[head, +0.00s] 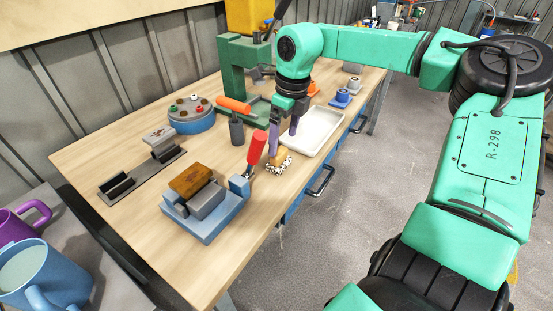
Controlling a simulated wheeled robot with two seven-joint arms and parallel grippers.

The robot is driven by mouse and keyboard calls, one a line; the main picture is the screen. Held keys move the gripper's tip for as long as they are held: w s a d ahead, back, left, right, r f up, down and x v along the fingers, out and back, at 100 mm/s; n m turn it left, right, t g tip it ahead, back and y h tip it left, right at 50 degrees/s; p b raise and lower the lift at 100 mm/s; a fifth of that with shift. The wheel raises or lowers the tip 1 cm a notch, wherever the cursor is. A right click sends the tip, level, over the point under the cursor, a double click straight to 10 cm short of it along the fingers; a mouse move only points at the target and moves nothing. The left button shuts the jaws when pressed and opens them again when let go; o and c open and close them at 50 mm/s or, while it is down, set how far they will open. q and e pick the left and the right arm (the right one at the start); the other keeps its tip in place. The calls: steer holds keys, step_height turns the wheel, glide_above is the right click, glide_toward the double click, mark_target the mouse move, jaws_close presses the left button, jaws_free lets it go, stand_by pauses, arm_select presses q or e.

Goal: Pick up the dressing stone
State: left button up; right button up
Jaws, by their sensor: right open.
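My right gripper (284,143) reaches down over the workbench, its two purple fingers spread apart. Just below the nearer finger, at the front edge of the bench, sits a small tan block with a black-and-white speckled edge (280,167). It may be the dressing stone, but I cannot be sure. The finger partly overlaps it in the picture, and I cannot tell whether they touch. A worn orange-brown block (190,180) lies on a blue-grey vise (208,224) to the left. My left gripper is out of view.
A red-handled tool (257,147) stands close left of the gripper. A white tray (316,130) lies just right of it. A green machine (243,65) with an orange cylinder (234,105) stands behind. A round blue holder (191,122) is farther left. Bare wood (130,160) shows at left.

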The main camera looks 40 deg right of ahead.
mark_target(279, 151)
steer(key=f, duration=0.3)
steer(key=f+p, duration=0.1)
steer(key=f, duration=0.1)
steer(key=shift+w+a, duration=0.35)
steer(key=shift+w, duration=0.05)
steer(key=shift+w+f, duration=0.1)
steer(key=shift+f, duration=0.15)
steer(key=shift+r, duration=0.1)
steer(key=c, duration=1.3)
step_height(279, 151, up, 20)
